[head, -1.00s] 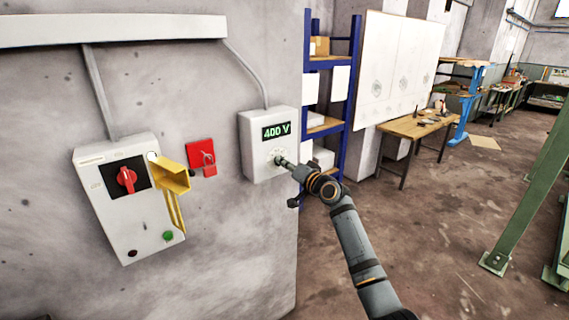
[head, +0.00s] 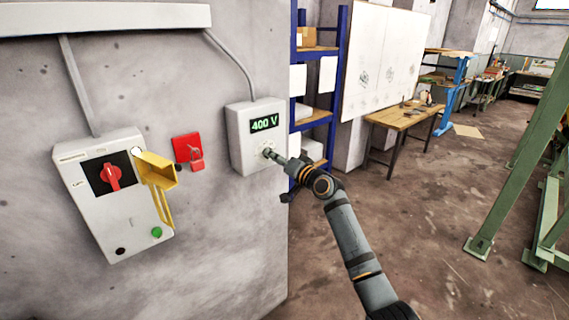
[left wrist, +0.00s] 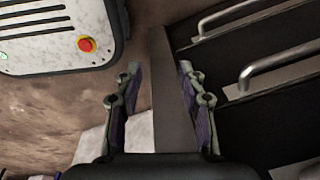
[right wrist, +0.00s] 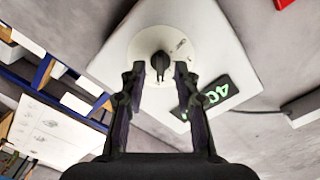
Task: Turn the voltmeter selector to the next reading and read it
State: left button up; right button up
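The voltmeter box (head: 243,150) is pale grey and fixed to the wall near its right edge. Its display (head: 264,124) shows "400 V" in green; part of it shows upside down in the right wrist view (right wrist: 213,94). The dark selector knob (right wrist: 157,64) sits on a round pale dial (right wrist: 180,47). My right gripper (head: 270,154) is at the dial. In the right wrist view its fingers (right wrist: 159,76) are apart, with the knob between the tips; I see no clear contact. My left gripper (left wrist: 158,85) is open and empty, outside the head view.
A tilted switch box (head: 95,215) with a red rotary switch (head: 112,177) and a yellow guard (head: 157,170) is left of the voltmeter. A red padlocked plate (head: 187,148) is between them. A blue shelf (head: 340,60) and wooden table (head: 403,117) stand to the right.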

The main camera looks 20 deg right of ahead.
jog(key=v, duration=1)
jog(key=shift+s, duration=0.2)
